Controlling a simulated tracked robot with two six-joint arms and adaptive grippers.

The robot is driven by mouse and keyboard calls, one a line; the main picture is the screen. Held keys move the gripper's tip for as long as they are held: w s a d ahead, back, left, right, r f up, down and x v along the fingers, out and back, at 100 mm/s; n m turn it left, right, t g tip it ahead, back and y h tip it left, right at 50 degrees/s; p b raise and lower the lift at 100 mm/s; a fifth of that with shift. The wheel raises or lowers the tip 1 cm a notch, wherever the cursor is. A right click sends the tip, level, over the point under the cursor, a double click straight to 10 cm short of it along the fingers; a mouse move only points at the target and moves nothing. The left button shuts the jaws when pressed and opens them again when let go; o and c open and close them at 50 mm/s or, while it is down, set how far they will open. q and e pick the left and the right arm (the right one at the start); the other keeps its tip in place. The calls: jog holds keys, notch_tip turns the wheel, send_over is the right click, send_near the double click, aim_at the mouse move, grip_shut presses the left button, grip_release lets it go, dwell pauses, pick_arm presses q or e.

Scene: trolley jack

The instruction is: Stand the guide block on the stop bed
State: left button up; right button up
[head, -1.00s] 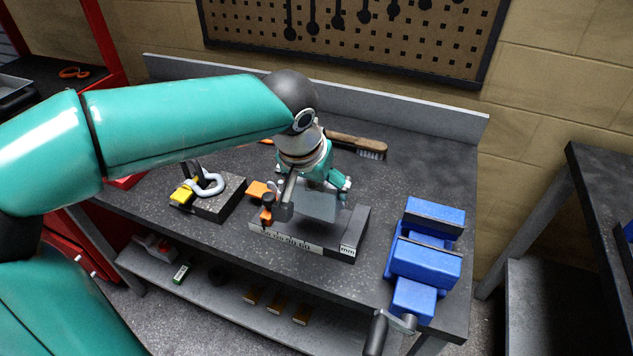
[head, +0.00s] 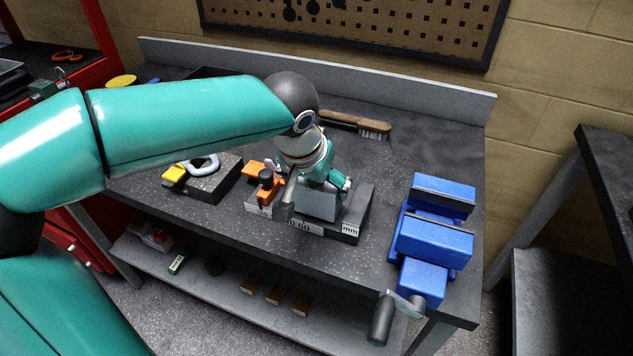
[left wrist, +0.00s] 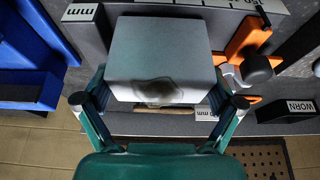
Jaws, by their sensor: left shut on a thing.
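The guide block (head: 319,205) is a plain grey block. My left gripper (head: 318,194) is shut on it, one finger on each side. In the left wrist view the block (left wrist: 160,50) fills the space between the fingers (left wrist: 160,98). The stop bed (head: 357,207) is a dark slab with a white mm scale along its front. The block is over the middle of the bed, low and roughly upright; I cannot tell whether it touches. An orange stop (head: 264,187) with a black knob is on the bed, left of the block. My right gripper is out of view.
A blue vise (head: 432,240) stands right of the bed. A dark block (head: 213,185) with a shackle and a yellow piece lies to the left. A wooden brush (head: 350,122) lies behind. Bare bench top separates the bed and the vise.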

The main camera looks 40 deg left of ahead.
pick_arm(q)
jog(key=shift+f+b, duration=0.4)
jog(key=shift+b, duration=0.05)
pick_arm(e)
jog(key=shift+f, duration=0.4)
